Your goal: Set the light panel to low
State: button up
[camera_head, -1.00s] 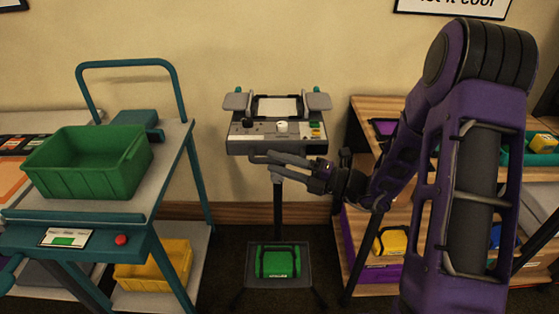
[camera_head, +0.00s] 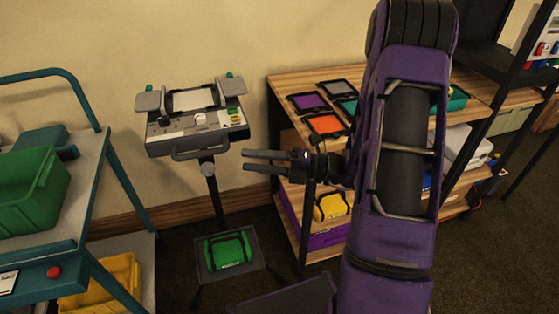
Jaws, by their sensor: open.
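The light panel (camera_head: 196,132) is a grey box on a dark stand, with a white sheet between two grey flaps on top. Its sloped face carries a white round knob (camera_head: 199,118), a dark control on the left, and small green and orange parts on the right. The knob's setting is too small to read. A grey bar handle runs along its front edge. My gripper (camera_head: 246,161) is open and empty, right of the panel's handle and slightly lower in the picture, with its fingers pointing left. It appears apart from the panel.
A teal cart with a green bin (camera_head: 28,190) stands at the left. A wooden shelf (camera_head: 290,88) with coloured trays stands right of the panel, partly behind my arm. A green bag (camera_head: 228,250) lies on the stand's low platform. Wall shows behind the panel.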

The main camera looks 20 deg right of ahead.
jog(key=v, duration=0.5)
jog(key=shift+s+d, duration=0.2)
jog(key=shift+d, duration=0.15)
